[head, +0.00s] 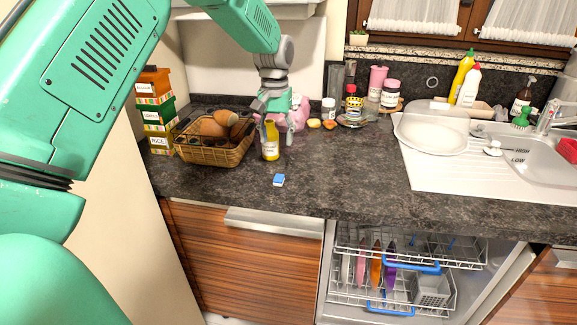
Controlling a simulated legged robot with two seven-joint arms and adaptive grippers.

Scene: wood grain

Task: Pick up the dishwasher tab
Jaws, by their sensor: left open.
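The dishwasher tab is a small blue and white block (278,180) lying on the dark countertop (330,185), near its front edge. My left gripper (275,135) is open and points down, above and behind the tab in the picture. A yellow bottle (270,142) stands at the gripper's fingers; I cannot tell whether they touch it. The tab is apart from the gripper and fully visible. My right gripper is not in view.
A wicker basket (213,152) with brown items stands left of the gripper. Stacked boxes (158,115) are at the far left. Jars stand at the back. A sink with a white plate (432,133) is at right. The open dishwasher (390,270) is below. Counter right of the tab is clear.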

